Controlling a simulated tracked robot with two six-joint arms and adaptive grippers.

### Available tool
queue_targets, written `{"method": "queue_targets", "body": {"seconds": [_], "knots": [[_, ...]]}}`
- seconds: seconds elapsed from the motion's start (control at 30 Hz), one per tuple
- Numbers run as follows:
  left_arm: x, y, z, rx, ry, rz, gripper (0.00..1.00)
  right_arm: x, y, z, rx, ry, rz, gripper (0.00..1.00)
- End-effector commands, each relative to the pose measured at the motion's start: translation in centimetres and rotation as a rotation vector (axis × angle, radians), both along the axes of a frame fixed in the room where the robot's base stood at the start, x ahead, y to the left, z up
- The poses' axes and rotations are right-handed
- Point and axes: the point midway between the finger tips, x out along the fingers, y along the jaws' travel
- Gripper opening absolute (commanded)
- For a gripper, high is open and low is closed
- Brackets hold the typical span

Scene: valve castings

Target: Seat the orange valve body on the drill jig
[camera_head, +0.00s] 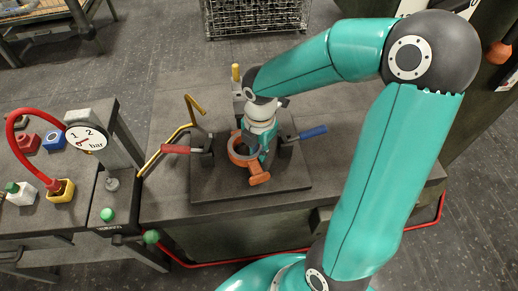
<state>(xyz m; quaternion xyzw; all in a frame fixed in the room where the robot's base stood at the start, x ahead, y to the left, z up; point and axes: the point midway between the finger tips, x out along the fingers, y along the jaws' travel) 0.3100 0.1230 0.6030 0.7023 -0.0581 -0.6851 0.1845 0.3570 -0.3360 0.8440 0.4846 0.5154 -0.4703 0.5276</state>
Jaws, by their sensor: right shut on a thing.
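The orange valve body (257,176) is at the middle of the drill jig (217,185), a dark square plate on the bench. Its round opening faces up and a stub points toward the front. My right gripper (251,143) reaches down from above at the back of the valve body and is shut on it. The gripper and wrist hide the valve body's rear part and most of the fingers. I cannot tell whether the valve body touches the jig. My left gripper is not in view.
Clamps with a red handle (176,149) and a blue handle (313,131) flank the valve body. A bent yellow pipe (163,150) stands left of the jig. A pressure gauge (86,138) and coloured castings are at the left. The bench's right part is clear.

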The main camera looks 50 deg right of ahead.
Motion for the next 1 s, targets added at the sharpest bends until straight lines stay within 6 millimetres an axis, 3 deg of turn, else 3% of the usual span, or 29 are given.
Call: {"method": "queue_targets", "body": {"seconds": [0.43,1.0], "knots": [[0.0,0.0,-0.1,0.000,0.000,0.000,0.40,0.1,-0.1,0.1,-0.001,-0.006,-0.001,0.00],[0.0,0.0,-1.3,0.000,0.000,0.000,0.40,0.1,-0.1,-1.5,-0.001,-0.005,-0.002,0.00]]}}
